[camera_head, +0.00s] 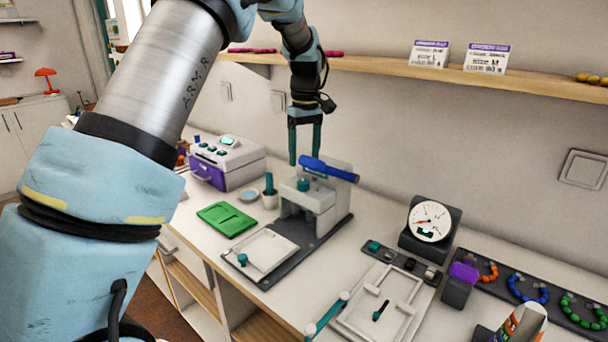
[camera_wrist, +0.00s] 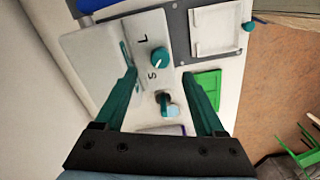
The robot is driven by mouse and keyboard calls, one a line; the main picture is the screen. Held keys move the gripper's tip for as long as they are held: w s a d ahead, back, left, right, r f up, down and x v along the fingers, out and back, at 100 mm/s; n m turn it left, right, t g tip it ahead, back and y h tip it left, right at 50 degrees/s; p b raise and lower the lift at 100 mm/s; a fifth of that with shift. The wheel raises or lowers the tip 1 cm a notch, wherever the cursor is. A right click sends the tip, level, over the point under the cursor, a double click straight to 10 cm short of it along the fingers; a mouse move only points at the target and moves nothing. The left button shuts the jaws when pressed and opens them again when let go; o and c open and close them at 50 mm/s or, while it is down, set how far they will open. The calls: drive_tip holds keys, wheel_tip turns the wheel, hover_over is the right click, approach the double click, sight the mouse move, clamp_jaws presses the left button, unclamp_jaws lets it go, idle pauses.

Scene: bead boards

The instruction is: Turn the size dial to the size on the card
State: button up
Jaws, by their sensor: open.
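The size dial (camera_wrist: 160,57) is a round teal knob on a white block's top, with an L and an S printed beside it in the wrist view. A pale mark shows on the knob, but its exact direction is unclear. In the head view the knob (camera_head: 303,184) sits on the white press (camera_head: 318,203), beside its blue lever (camera_head: 328,169). My gripper (camera_head: 305,160) is open and empty above the press, its teal fingers pointing down; they also frame the wrist view (camera_wrist: 159,73). Two cards, left (camera_head: 429,54) and right (camera_head: 486,58), stand on the shelf; their print is too small to read.
A round gauge (camera_head: 430,221) and bead strings are at the right. The wooden shelf (camera_head: 385,68) runs behind.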

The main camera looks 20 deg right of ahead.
drive_tip(key=shift+r, duration=1.9)
